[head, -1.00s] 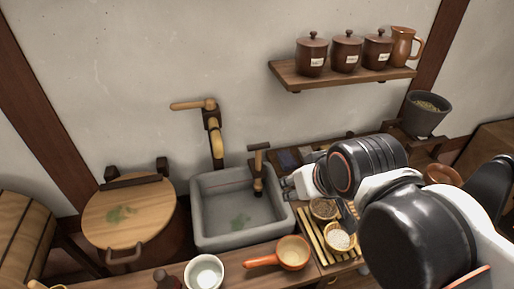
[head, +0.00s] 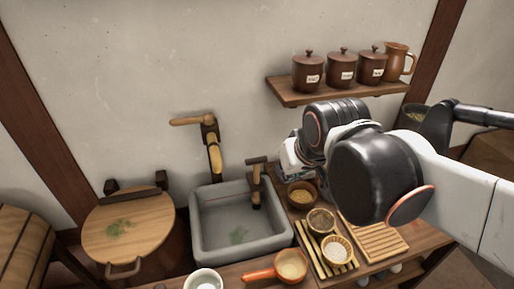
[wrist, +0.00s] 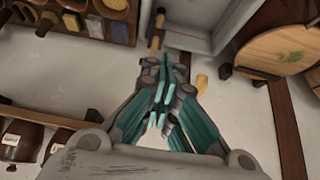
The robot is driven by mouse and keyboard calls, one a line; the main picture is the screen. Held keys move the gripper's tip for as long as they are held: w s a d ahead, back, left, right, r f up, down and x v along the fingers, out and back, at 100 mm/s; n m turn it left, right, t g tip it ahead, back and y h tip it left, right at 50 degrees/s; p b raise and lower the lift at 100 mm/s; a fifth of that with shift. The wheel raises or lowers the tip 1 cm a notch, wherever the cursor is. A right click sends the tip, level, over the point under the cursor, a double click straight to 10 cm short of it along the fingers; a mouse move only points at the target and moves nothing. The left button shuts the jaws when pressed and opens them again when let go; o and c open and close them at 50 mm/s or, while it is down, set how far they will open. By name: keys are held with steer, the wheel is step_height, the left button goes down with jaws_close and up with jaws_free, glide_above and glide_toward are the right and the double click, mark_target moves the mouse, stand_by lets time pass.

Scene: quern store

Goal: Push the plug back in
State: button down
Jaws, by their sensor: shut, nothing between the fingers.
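A wooden T-handled peg (head: 256,183), which may be the plug, stands upright at the right side of the grey stone sink (head: 281,243). How deep it sits I cannot tell. It also shows in the wrist view (wrist: 157,30), beyond my fingertips. My gripper (wrist: 167,88) is shut and empty, its teal fingers together, apart from the peg as far as I can see.
A wooden tap (head: 214,150) with a lever rises behind the sink. A round lidded tub (head: 130,232) stands left. Several small bowls, a slatted board (head: 376,238) and an orange-handled pan (head: 290,265) crowd the right and front. A shelf (head: 340,88) with jars hangs above.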

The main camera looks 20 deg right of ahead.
steer(key=w+f+g+p, duration=0.2)
steer(key=w+p, duration=0.5)
steer(key=w, duration=1.6)
steer(key=shift+f, duration=0.35)
steer(key=shift+w+d, duration=0.1)
steer(key=b+x, duration=0.1)
steer(key=x, duration=0.3)
steer(key=b+x, duration=0.1)
steer(key=x, duration=0.3)
steer(key=b+x, duration=0.1)
steer(key=x, duration=0.3)
steer(key=shift+f, duration=1.1)
